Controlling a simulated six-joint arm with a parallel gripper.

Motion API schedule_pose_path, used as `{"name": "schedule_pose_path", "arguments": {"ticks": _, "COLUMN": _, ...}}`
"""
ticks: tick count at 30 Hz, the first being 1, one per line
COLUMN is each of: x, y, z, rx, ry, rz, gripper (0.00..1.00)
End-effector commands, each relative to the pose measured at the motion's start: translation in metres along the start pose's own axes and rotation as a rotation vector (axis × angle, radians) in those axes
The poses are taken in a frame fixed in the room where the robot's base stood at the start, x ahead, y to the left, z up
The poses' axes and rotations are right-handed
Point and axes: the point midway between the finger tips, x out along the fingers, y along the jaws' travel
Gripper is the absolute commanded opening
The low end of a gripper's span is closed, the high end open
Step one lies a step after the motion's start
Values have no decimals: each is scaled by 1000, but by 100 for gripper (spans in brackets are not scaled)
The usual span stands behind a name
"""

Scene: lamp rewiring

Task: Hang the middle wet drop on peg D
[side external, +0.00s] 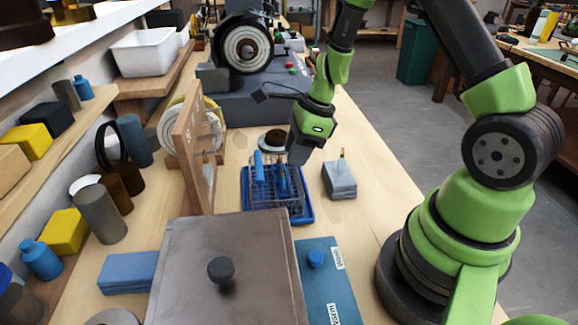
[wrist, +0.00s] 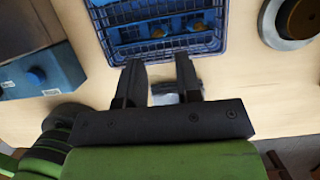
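A blue wire basket (side external: 300,207) stands on the bench and holds blue drops (side external: 282,180) in its slots. In the wrist view the basket (wrist: 101,50) is at the top, with several brass-coloured bits (wrist: 157,32) among the blue; I cannot clearly tell the middle drop apart. An upright wooden board (side external: 188,150) with small pegs stands left of the basket, nearly edge-on. Peg D's letter is not readable. My gripper (side external: 298,152) is above the basket's far right side. In the wrist view its fingers (wrist: 160,75) are apart, with no drop between them.
A grey block with an upright hook (side external: 340,182) stands right of the basket; it seems to show between my fingers (wrist: 172,90). A blue lidded box (side external: 325,285) and a large grey-brown case (side external: 225,240) are nearer. A round dark-topped item (side external: 272,138) is behind the basket.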

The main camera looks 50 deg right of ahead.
Motion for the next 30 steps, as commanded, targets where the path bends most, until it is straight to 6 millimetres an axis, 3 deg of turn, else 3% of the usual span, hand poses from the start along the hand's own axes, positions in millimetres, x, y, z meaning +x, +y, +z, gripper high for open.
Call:
{"name": "schedule_pose_path", "arguments": {"ticks": 15, "x": 50, "y": 0, "z": 0, "rx": -2, "ry": 2, "rz": 1, "gripper": 32}}
{"name": "schedule_pose_path", "arguments": {"ticks": 30, "x": 59, "y": 0, "z": 0, "rx": -3, "ry": 1, "rz": 0, "gripper": 32}}
